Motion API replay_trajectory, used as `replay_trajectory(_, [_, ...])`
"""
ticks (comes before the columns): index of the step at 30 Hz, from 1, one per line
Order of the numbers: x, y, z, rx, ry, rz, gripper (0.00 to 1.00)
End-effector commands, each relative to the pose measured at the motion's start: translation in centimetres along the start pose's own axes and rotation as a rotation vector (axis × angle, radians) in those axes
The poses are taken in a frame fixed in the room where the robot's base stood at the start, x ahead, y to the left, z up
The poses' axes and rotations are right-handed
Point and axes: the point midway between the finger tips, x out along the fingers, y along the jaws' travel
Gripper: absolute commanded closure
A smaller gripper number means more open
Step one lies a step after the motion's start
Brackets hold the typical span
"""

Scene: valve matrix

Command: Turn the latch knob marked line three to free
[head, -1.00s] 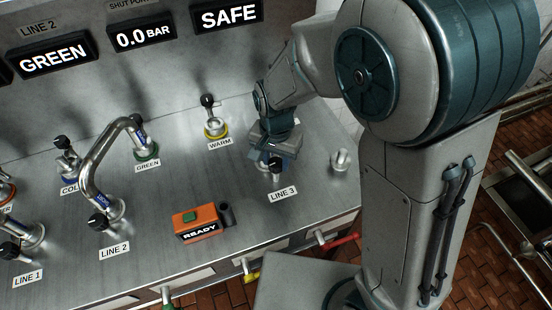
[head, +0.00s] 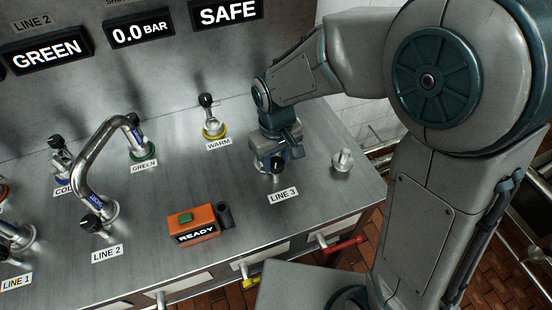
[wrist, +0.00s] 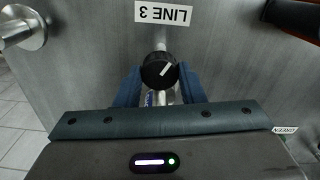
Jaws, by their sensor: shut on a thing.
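The line three latch knob (head: 277,164) is black and stands just behind the LINE 3 label (head: 283,196) on the steel bench. In the wrist view the knob (wrist: 159,70) shows a white pointer mark slanting to the upper right, with the upside-down LINE 3 label above it. My gripper (wrist: 160,84) is shut on the knob, with one blue finger on each side. In the head view my gripper (head: 275,158) comes down from behind the knob and hides part of its fitting.
An orange READY box (head: 196,225) stands to the front left. The WARM port (head: 213,129) is behind, and a bare metal stub (head: 342,160) stands to the right. A curved pipe (head: 92,165) links GREEN and LINE 2.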

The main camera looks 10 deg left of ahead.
Motion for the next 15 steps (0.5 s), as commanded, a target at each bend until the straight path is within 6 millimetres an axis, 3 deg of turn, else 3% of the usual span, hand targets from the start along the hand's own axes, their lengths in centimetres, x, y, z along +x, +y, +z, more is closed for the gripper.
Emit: replay_trajectory(15, [-0.11, 0.01, -0.07, -0.399, 0.002, 0.001, 0.87])
